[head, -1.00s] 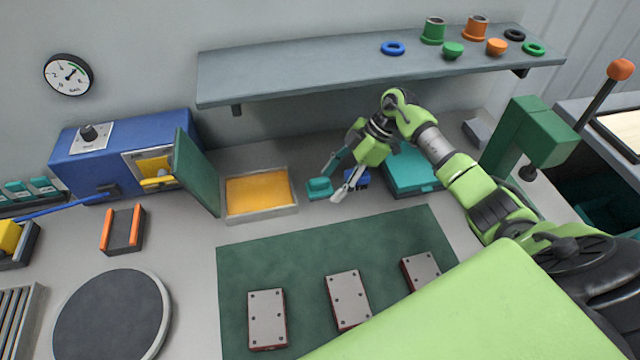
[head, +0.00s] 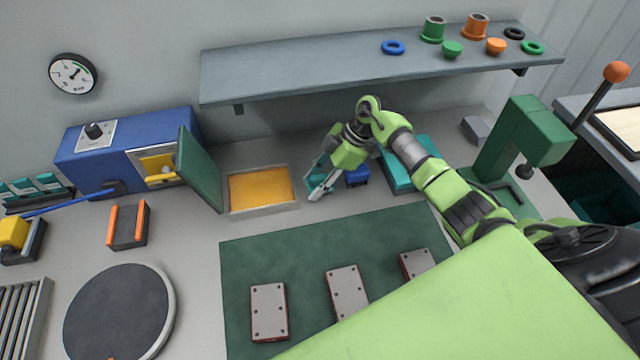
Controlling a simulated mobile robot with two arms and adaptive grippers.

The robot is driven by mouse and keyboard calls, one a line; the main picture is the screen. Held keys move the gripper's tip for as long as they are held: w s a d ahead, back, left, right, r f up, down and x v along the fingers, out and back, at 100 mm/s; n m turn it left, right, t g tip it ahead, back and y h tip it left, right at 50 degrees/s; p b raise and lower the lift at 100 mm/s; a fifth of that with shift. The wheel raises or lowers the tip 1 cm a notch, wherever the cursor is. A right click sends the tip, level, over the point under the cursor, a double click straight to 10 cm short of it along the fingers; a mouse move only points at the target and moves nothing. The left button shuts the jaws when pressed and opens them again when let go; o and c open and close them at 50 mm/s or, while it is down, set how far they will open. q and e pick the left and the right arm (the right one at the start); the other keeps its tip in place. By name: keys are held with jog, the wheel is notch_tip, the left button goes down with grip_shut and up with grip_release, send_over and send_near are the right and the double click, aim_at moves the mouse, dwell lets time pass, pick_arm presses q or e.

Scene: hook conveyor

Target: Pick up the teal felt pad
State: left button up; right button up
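The teal felt pad (head: 313,180) is a small teal block on the grey bench, just right of the yellow-filled tray. My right gripper (head: 317,178) is at the pad, its fingers pointing down and left over it and partly hiding it. The fingers look spread, with teal showing between and beside them. I cannot tell whether they touch the pad. My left gripper is not in the head view.
A small blue block (head: 357,178) stands close to the right of the gripper. A teal box (head: 397,178) is behind my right forearm. The yellow-filled tray (head: 262,188) and an upright green panel (head: 200,170) are to the left. A shelf (head: 300,75) runs above.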

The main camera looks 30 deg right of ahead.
jog(key=shift+r, duration=0.1)
jog(key=shift+r+b, duration=0.2)
jog(key=shift+b, duration=0.1)
jog(key=shift+s+r, duration=0.1)
jog(key=shift+r, duration=0.1)
jog(key=s, duration=0.1)
jog(key=s+b, duration=0.1)
jog(key=s+a+r, duration=0.1)
jog(key=shift+s+b, duration=0.3)
jog(key=shift+b, duration=0.05)
notch_tip(320, 180, up, 13)
jog(key=b, duration=0.2)
